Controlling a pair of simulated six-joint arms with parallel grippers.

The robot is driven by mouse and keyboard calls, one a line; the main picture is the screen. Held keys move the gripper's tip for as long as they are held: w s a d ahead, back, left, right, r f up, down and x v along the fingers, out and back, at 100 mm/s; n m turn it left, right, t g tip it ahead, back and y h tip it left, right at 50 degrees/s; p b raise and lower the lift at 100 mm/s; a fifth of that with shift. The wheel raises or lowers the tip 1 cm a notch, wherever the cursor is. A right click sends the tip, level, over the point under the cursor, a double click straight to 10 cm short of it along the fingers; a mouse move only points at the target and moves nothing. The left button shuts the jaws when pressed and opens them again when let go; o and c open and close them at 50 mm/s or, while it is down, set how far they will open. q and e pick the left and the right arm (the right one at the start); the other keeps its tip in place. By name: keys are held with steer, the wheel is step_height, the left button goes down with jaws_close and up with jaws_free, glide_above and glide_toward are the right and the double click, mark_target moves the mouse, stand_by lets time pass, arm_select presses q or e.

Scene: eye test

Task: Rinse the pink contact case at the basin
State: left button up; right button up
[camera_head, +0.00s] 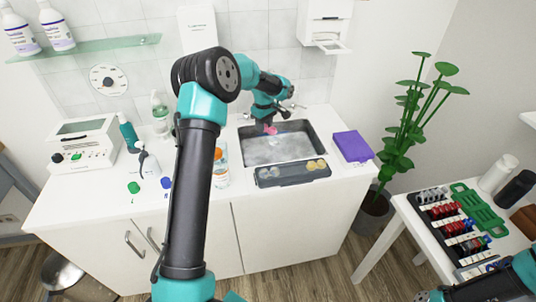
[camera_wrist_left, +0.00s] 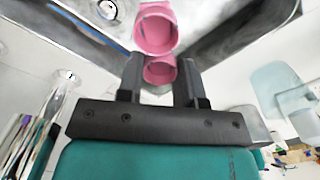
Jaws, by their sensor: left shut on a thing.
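The pink contact case (camera_head: 270,129) is held over the basin (camera_head: 308,133), which is a grey sink with a pale inside set in the white counter. My left gripper (camera_head: 266,121) is shut on the case. In the left wrist view the case (camera_wrist_left: 156,32) shows two round pink cups, the lower one between the fingers of the left gripper (camera_wrist_left: 160,80). The case hangs near the back left of the basin, apart from its floor. My right arm shows only in part at the bottom right corner; its gripper is out of the picture.
A dark tray (camera_head: 290,176) sits at the basin's front edge, a purple box (camera_head: 352,146) to its right. Bottles and a white device (camera_head: 82,145) stand left. A plant (camera_head: 405,125) and a side table with racks (camera_head: 455,215) are at right.

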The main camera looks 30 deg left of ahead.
arm_select(q)
steer(key=shift+r, duration=1.35)
steer(key=shift+s+d+f+m, duration=0.2)
steer(key=shift+s+d+m, duration=0.1)
steer(key=shift+d+m, duration=0.4)
steer(key=s+d+m, duration=0.2)
steer(key=d+m, duration=0.4)
steer(key=d, duration=0.2)
steer(key=s+d+m, duration=0.3)
steer(key=d+m, duration=0.2)
steer(key=d, duration=0.4)
steer(key=s+d+m, duration=0.2)
steer(key=d+m, duration=0.4)
steer(key=d, duration=0.2)
steer(key=shift+s+d+f+m, duration=0.2)
steer(key=shift+f+m, duration=0.1)
steer(key=shift+f, duration=0.1)
